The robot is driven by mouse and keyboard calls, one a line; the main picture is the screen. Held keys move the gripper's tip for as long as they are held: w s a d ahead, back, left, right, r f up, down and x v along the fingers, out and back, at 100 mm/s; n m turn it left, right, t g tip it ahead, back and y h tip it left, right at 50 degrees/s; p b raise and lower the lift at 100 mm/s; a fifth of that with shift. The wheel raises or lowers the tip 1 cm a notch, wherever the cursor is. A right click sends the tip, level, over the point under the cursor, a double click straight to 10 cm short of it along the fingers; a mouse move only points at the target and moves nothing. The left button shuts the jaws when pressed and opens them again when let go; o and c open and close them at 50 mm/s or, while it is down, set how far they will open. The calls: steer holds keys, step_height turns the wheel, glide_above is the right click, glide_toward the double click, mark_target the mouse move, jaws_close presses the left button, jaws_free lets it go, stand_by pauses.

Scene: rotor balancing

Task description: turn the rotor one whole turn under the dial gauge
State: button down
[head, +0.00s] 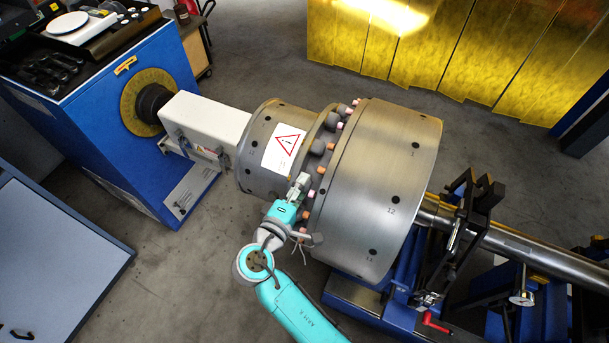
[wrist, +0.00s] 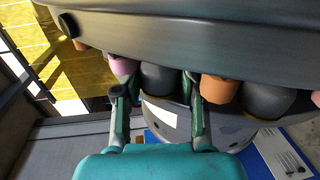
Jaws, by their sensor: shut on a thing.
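The rotor (head: 385,190) is a large grey steel drum with small dark numbered holes, lying across the middle of the head view. A narrower drum (head: 285,140) with a warning label joins it on the left. A ring of grey domed studs and orange and pink caps runs between them. My gripper (head: 301,186) is at the near side of this ring. In the wrist view my gripper (wrist: 158,100) has its fingers either side of a grey domed stud (wrist: 160,77), shut on it. A small round face, perhaps the dial gauge (head: 522,298), is at lower right; its reading is too small to tell.
A blue drive cabinet (head: 185,195) stands at left, linked to the rotor by a white shaft housing (head: 208,122). A black and blue shaft support (head: 468,220) with a red handle (head: 437,323) stands at right. Yellow curtains (head: 470,45) hang behind. Floor between is clear.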

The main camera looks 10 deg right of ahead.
steer(key=f, duration=0.1)
steer(key=s+a+f+t+h, duration=0.1)
steer(key=s+f+t, duration=0.1)
steer(key=shift+a+f, duration=0.15)
steer(key=shift+f, duration=0.25)
steer(key=f, duration=0.1)
steer(key=f+t+h, duration=0.1)
steer(key=s+f+t, duration=0.1)
steer(key=shift+a+f+h, duration=0.4)
glide_above(295, 230)
step_height(295, 230, down, 5)
steer(key=shift+w+d+f, duration=0.1)
steer(key=shift+f, duration=1.15)
steer(key=shift+d+f, duration=0.1)
steer(key=shift+f, duration=1.25)
steer(key=c, duration=0.7)
jaws_free()
steer(key=shift+o, duration=0.2)
steer(key=v, duration=1.2)
